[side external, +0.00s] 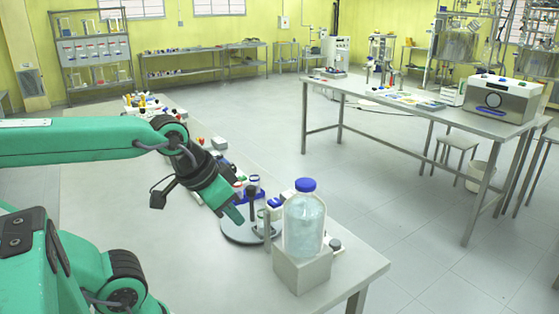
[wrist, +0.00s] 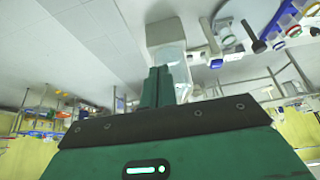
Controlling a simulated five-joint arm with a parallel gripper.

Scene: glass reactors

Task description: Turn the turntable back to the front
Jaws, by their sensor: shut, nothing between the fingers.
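The turntable (side external: 232,233) is a round grey disc on the bench, with a dark post (side external: 251,201) rising near it. My gripper (side external: 237,214) points down and to the right, with its green fingertips just above or at the disc's left part in the side view. I cannot tell whether they touch it. In the wrist view my green fingers (wrist: 157,86) are together with nothing between them. Part of the disc is hidden behind the fingers and the things around it.
A large clear bottle with a blue cap (side external: 306,186) stands on a grey block (side external: 302,270) right of the turntable. Blue-topped items (side external: 274,203) crowd close by. Small items line the bench's far edge. The bench's front left (side external: 190,270) is clear.

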